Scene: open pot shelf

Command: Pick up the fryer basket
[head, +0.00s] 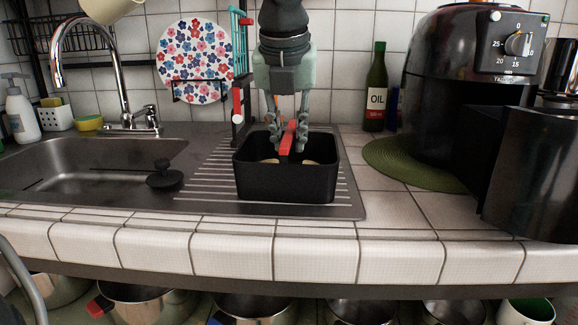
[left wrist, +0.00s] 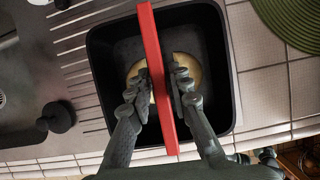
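The fryer basket (head: 287,184) is a black, square, open-topped container on the ridged metal drainer beside the sink. In the left wrist view the basket (left wrist: 219,110) is seen from above, with a round yellowish thing (left wrist: 190,66) inside, partly hidden. A long red bar (head: 287,140) lies across the basket's opening; it also shows in the left wrist view (left wrist: 156,60). I cannot tell whether it is joined to the basket. My left gripper (head: 288,142) points down over the basket, its fingers closed in on both sides of the bar. My right gripper is not in view.
A black air fryer (head: 445,110) with its drawer (head: 530,165) stands at the right by a green round mat (head: 405,165). An oil bottle (head: 376,90) is behind. The sink (head: 80,165) and black lid (head: 165,176) are left. Pots sit under the counter.

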